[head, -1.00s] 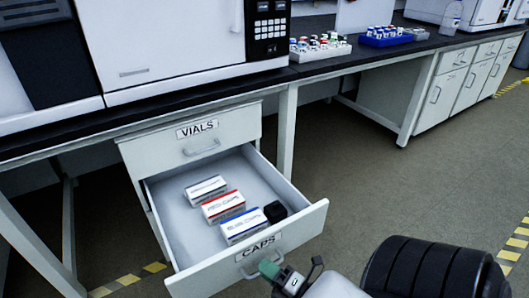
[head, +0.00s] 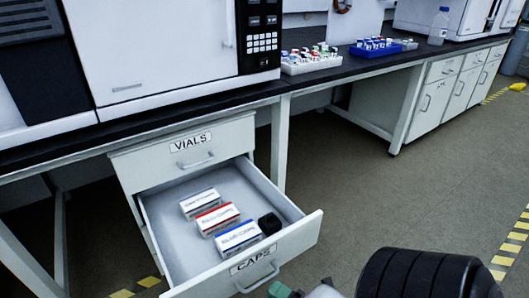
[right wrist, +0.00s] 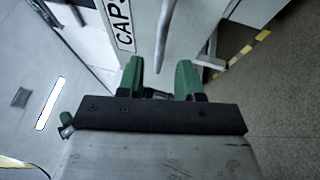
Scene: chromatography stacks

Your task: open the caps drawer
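The caps drawer (head: 291,240) stands pulled out under the bench, below the closed vials drawer (head: 159,165). Its front carries a CAPS label and a bar handle (head: 258,277). The handle also shows in the right wrist view (right wrist: 164,38), ahead of the fingers. My right gripper (right wrist: 160,80) is open, its two green fingers apart and empty, clear of the handle. My left gripper is not in view.
Inside the drawer lie a white box (head: 201,203), a red-striped box (head: 218,219), a blue-striped box (head: 239,237) and a small black object (head: 270,223). Vial racks (head: 312,60) stand on the bench. The floor (head: 400,200) to the right is clear.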

